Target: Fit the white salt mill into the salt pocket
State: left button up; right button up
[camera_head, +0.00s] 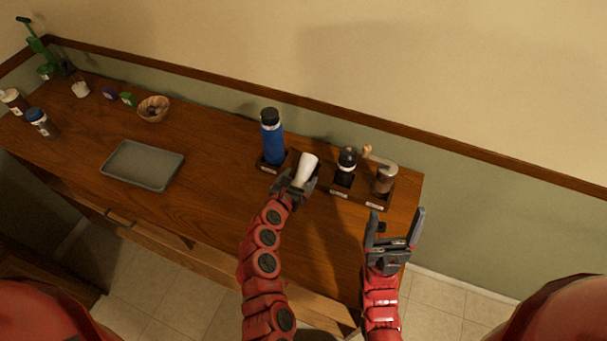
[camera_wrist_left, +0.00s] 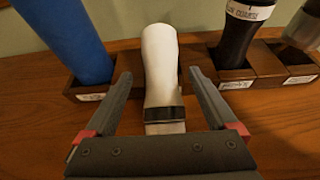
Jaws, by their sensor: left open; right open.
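The white salt mill (camera_head: 308,166), with a dark band near its narrow end, is between the fingers of my left gripper (camera_head: 296,182). In the left wrist view the mill (camera_wrist_left: 160,65) stands between the open fingers (camera_wrist_left: 160,75), with gaps at both sides. It overlaps the wooden rack (camera_wrist_left: 130,75) between the blue bottle and the black mill. It hides the rack part behind it, so I cannot tell whether its end is in the salt pocket. My right gripper (camera_head: 395,214) is open and empty by the counter's right end.
A grey tray (camera_head: 126,180) and a small bowl (camera_head: 153,108) are left. Counter between tray and rack is clear.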

aim_at(300, 178)
pick_arm(q)
jog(key=x, duration=0.3)
jog(key=shift+w+d+f+b, duration=0.15)
jog(key=shift+f+b, duration=0.05)
jog(key=shift+b, duration=0.15)
jog(key=shift+r, duration=0.1)
grip_shut()
